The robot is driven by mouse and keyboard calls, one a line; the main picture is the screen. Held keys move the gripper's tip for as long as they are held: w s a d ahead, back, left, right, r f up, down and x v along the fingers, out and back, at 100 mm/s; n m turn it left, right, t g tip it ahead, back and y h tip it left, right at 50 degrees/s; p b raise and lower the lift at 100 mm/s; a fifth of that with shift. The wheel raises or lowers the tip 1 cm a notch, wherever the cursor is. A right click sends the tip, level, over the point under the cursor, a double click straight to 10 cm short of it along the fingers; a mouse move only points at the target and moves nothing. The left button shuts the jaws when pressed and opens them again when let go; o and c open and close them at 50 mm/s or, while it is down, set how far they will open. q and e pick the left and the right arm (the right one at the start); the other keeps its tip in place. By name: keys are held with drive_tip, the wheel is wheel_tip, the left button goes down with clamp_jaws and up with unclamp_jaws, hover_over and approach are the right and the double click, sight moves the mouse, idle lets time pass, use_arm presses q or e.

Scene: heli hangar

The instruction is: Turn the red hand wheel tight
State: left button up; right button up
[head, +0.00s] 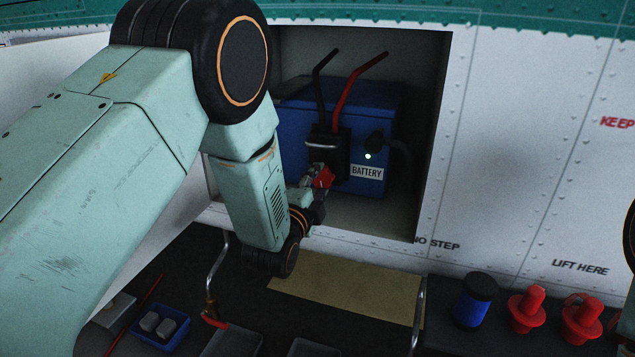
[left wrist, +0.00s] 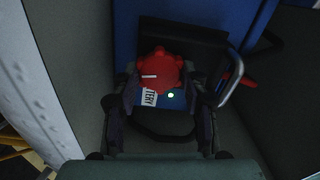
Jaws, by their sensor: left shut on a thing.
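The red hand wheel (head: 323,178) is on the front of a black connector block (head: 328,150) on the blue battery (head: 376,98), inside an open bay. In the left wrist view the wheel (left wrist: 159,72) shows a lobed rim and a white line pointing left. My left gripper (head: 314,190) reaches into the bay and is shut on the wheel. In the left wrist view its two dark fingers (left wrist: 162,100) stand on either side of the wheel. My arm hides part of the battery's left side. My right gripper is not seen for certain.
A green light (head: 368,156) glows on a plug by the BATTERY label (head: 367,172). A metal handle (left wrist: 232,75) sits beside the wheel. Below are a tan mat (head: 345,288), a blue bin (head: 160,328), a blue canister (head: 474,302) and red plugs (head: 526,308).

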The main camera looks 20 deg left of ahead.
use_arm(q)
drive_tip(key=shift+m, duration=1.1)
drive_tip(key=o, duration=1.2)
drive_tip(key=shift+c, duration=0.2)
drive_tip(key=shift+s, duration=0.15)
drive_tip(key=s, duration=1.1)
drive_tip(key=shift+s+a, duration=0.2)
drive_tip(key=shift+s, duration=0.2)
